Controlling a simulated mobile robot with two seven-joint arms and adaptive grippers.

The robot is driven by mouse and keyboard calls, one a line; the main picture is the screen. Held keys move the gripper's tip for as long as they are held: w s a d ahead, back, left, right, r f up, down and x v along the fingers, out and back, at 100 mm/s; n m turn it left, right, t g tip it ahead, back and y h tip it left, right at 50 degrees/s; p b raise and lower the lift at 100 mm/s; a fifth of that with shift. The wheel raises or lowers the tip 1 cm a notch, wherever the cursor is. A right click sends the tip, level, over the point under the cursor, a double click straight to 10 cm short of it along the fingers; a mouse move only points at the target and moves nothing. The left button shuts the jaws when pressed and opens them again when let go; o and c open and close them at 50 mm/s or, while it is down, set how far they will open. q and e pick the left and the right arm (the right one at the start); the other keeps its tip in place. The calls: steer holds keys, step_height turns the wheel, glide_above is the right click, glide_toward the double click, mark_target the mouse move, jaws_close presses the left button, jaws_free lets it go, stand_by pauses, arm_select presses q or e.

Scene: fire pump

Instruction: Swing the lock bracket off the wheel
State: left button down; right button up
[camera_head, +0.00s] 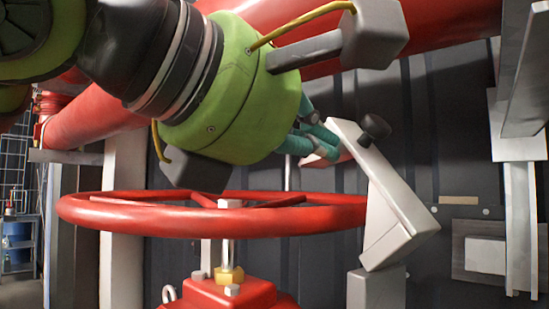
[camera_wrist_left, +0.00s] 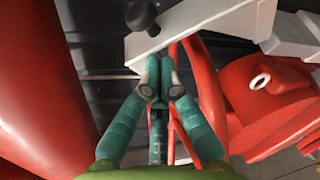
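The lock bracket (camera_head: 385,200) is a pale grey bent arm with a black knob (camera_head: 375,127) near its upper end. It stands tilted at the right rim of the red wheel (camera_head: 150,218) and hides part of that rim. The bracket (camera_wrist_left: 205,22) and its knob (camera_wrist_left: 141,14) also show in the left wrist view, with the wheel (camera_wrist_left: 183,95) beside the fingers. My left gripper (camera_head: 318,142) has its teal fingers drawn together, beside the bracket's upper end. In the wrist view its fingertips (camera_wrist_left: 157,84) meet with nothing seen between them; I cannot tell whether they touch the bracket. My right gripper is out of view.
A pale grey post (camera_head: 376,289) stands under the bracket. A red pump body (camera_head: 232,294) with a brass nut lies under the wheel. A large red pipe (camera_head: 95,118) runs behind my left arm. Dark ribbed panelling (camera_head: 425,140) is behind, with grey supports at the right.

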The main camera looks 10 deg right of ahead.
mark_target(360, 140)
arm_select(q)
steer(key=s+m+b, duration=0.1)
steer(key=s+d+m+t+b, duration=0.1)
steer(key=s+d+m+b, duration=0.1)
steer(key=s, duration=0.1)
steer(key=shift+f+m+t+h, duration=0.2)
steer(key=shift+m+t+h, duration=0.1)
steer(key=shift+m, duration=0.1)
steer(key=shift+s+d+f+m+t+h+b, duration=0.15)
steer(key=shift+s+d+f+m+h+b, duration=0.1)
steer(key=shift+s+m+b, duration=0.55)
steer(key=shift+s+d+f+m+t+h+b, duration=0.1)
steer(key=shift+s+d+f+m+h+b, duration=0.2)
steer(key=shift+s+m+b, duration=0.45)
steer(key=shift+s+d+f+m+t+h+b, duration=0.2)
steer(key=shift+s+m+b, duration=0.35)
steer(key=shift+m+b, duration=0.45)
